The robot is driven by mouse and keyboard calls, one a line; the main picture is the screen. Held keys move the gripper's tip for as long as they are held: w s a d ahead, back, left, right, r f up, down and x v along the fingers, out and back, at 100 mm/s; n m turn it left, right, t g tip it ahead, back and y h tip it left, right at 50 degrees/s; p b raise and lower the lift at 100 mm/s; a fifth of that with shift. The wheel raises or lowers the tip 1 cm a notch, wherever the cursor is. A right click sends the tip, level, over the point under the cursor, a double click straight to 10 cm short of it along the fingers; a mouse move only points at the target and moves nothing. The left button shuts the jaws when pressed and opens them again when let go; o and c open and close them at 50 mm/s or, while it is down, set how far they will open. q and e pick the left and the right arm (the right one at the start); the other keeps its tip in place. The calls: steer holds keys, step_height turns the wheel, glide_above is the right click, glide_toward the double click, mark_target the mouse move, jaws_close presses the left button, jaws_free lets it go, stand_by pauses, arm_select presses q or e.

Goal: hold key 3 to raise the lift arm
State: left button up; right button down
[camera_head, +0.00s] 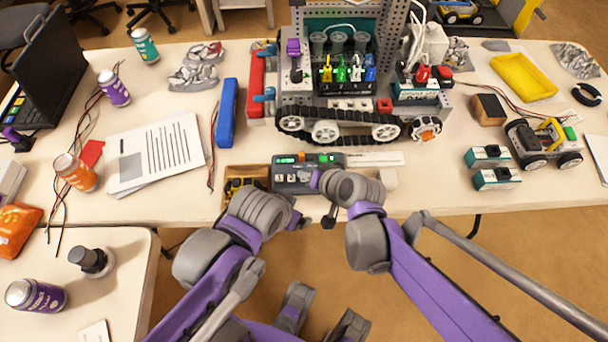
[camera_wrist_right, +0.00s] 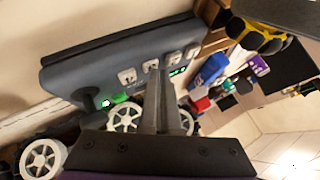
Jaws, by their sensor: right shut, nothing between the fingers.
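The control box (camera_head: 298,182) is a dark grey keypad with a green-lit strip, lying at the near edge of the table. In the right wrist view the box (camera_wrist_right: 85,62) shows a row of white keys and green lights; I cannot read the key numbers. My right gripper (camera_wrist_right: 163,68) is shut and empty, its fingertips at the row of keys and covering part of it. I cannot tell whether they press a key. My left gripper (camera_head: 300,218) is just below the box's near side; its jaw state is unclear. The tracked robot (camera_head: 340,125) stands behind the box; which part is its lift arm is unclear.
A wooden tray (camera_head: 232,184) with a yellow-black item adjoins the box on the left. A blue bar (camera_head: 228,112) and paper sheets (camera_head: 155,155) lie further left. A small wheeled robot (camera_head: 543,143) and white-teal boxes (camera_head: 490,156) stand right. The table edge runs just below the box.

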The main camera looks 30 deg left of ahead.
stand_by(0.7)
steer(key=shift+r+p, duration=0.6)
steer(key=shift+r, duration=0.25)
step_height(320, 180, up, 5)
steer(key=p, duration=0.3)
steer(key=shift+p, duration=0.35)
steer(key=d+r+m+t+h+p, duration=0.1)
steer(key=d+r+m+h+p, duration=0.2)
steer(key=d, duration=1.5)
steer(key=s+d+r+h, duration=0.1)
steer(key=s+d, duration=0.3)
steer(key=d, duration=0.5)
steer(key=s+d+m+h+p, duration=0.1)
steer(key=s+d+h, duration=0.3)
steer(key=d, duration=0.6)
steer(key=shift+s+d+r+t, duration=0.3)
steer(key=shift+s+r+t, duration=0.1)
steer(key=shift+s, duration=0.15)
